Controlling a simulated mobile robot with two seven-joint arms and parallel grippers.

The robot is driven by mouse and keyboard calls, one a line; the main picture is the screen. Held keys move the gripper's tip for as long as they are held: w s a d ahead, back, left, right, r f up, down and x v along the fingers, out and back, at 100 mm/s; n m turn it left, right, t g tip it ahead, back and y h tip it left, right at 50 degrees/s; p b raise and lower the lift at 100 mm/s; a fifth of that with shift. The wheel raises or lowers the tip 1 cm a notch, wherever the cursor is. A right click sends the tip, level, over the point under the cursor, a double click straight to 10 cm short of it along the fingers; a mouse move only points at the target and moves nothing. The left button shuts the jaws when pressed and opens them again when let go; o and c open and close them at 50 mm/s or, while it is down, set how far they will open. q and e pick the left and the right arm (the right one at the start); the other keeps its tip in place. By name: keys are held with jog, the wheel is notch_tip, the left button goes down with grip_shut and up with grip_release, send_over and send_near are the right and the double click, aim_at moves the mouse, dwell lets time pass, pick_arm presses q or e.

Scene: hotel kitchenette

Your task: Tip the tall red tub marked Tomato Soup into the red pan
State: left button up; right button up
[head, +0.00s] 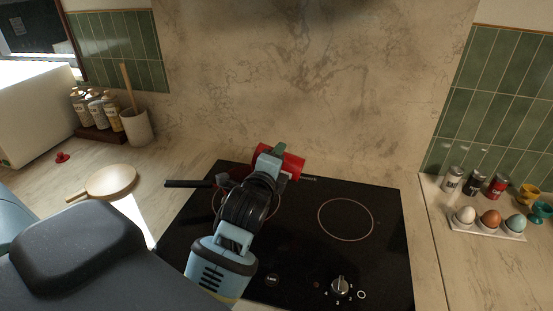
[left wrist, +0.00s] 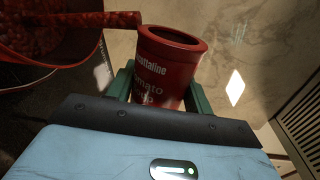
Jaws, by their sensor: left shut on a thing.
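The tall red Tomato Soup tub (head: 294,162) is held tipped on its side above the back left of the hob. In the left wrist view the tub (left wrist: 165,68) sits between the green fingers of my left gripper (head: 276,165), which is shut on it. A chunky red stream (left wrist: 112,20) runs from the tub's mouth into the red pan (left wrist: 35,59), where red chunky contents show. In the head view the pan's black handle (head: 188,183) points left, and my gripper and arm hide most of the pan. My right gripper is not in view.
The black hob (head: 385,225) has a free ring at right and a knob (head: 341,286) in front. A round wooden board (head: 111,181) and a utensil crock (head: 136,126) stand left. An egg tray (head: 487,228) and several shakers (head: 475,182) stand right.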

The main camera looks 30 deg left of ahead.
pick_arm(q)
jog(key=r+n, duration=0.1)
jog(key=n, duration=0.1)
jog(key=a+r+n, duration=0.1)
jog(key=n, duration=0.1)
jog(key=shift+s+a+r+h, duration=0.1)
jog(key=shift+s+r+h, duration=0.1)
jog(key=shift+h, duration=0.2)
jog(key=shift+s+a+r+n+t+h, duration=0.1)
jog(key=shift+a+r+n+t+h, duration=0.2)
jog(key=shift+n, duration=0.55)
jog(key=shift+a+r+n+t+h, duration=0.1)
jog(key=shift+a+r+n, duration=0.25)
jog(key=shift+n, duration=0.5)
